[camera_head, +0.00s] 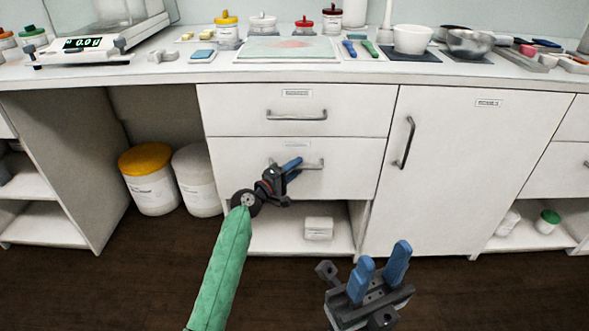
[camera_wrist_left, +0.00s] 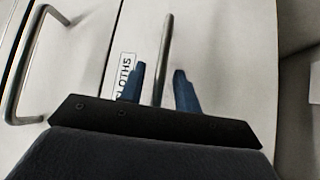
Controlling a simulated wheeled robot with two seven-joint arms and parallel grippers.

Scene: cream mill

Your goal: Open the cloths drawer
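The cloths drawer (camera_head: 350,178) is the lower of two white drawers and sits shut, flush with the cabinet front. Its label reads CLOTHS (camera_wrist_left: 125,72) in the left wrist view. Its bar handle (camera_head: 314,165) also shows in the left wrist view (camera_wrist_left: 166,45). My left gripper (camera_head: 294,168) is at this handle. In the left wrist view its blue fingers (camera_wrist_left: 159,82) stand apart on either side of the bar, with gaps showing. My right gripper (camera_head: 384,262) is open and empty, low in front of the cabinet door.
The upper drawer (camera_head: 240,105) is shut, with its own handle (camera_head: 297,116). A shut cabinet door (camera_head: 455,170) with a vertical handle (camera_head: 405,142) is to the right. An open shelf (camera_head: 270,240) below holds a white box (camera_head: 318,228). The counter (camera_head: 185,75) above is crowded.

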